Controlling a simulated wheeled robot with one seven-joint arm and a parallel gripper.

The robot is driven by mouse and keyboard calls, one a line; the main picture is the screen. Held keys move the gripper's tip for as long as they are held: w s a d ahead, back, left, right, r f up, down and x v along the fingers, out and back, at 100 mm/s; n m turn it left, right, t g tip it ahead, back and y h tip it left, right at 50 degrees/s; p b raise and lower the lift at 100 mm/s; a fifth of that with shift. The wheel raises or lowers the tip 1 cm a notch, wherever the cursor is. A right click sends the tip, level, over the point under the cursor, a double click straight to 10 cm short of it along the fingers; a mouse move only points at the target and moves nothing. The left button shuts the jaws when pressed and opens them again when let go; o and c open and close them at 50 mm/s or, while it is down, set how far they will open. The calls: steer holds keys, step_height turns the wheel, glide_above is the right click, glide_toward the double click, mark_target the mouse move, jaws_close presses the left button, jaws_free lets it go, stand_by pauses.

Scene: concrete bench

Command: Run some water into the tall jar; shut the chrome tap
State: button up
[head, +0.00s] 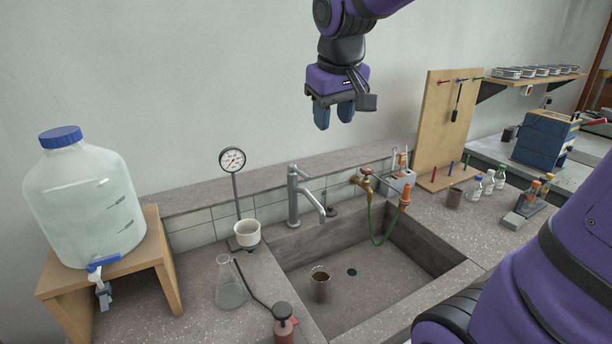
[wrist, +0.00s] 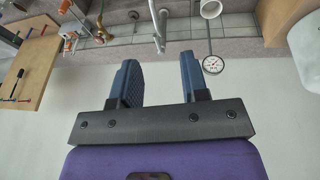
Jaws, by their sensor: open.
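The chrome tap (head: 293,200) stands at the back edge of the sink (head: 375,318), its spout angled down to the right over the basin. It also shows in the wrist view (wrist: 160,28). No water stream shows under its spout. A grey cylindrical jar (head: 320,288), brownish inside, stands upright on the sink floor, left of the drain; it looks like the tall jar. I cannot tell whether it holds water. My gripper (head: 334,114) is open and empty, high above the back of the sink, apart from tap and jar. Its two blue fingers show in the wrist view (wrist: 157,62).
A brass tap (head: 366,180) with a green hose is right of the chrome tap. A gauge (head: 232,160) on a stand, a glass flask (head: 229,285) and a red bottle (head: 284,325) are left of the sink. A large water container (head: 85,200) stands far left.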

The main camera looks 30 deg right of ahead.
steer(key=w+d+f+g, duration=0.1)
steer(key=w+f, duration=0.2)
steer(key=w, duration=0.4)
steer(key=w+d+f+g, duration=0.1)
steer(key=w+d+f, duration=0.15)
steer(key=w, duration=0.45)
steer(key=g, duration=0.1)
glide_toward(306, 176)
steer(key=shift+h, duration=0.4)
steer(key=f, duration=0.3)
steer(key=d+f, duration=0.1)
steer(key=f, duration=0.5)
steer(key=shift+w+d+f, duration=0.1)
steer(key=shift+d+f, duration=0.05)
steer(key=shift+f, duration=0.25)
steer(key=shift+r, duration=0.1)
jaws_close()
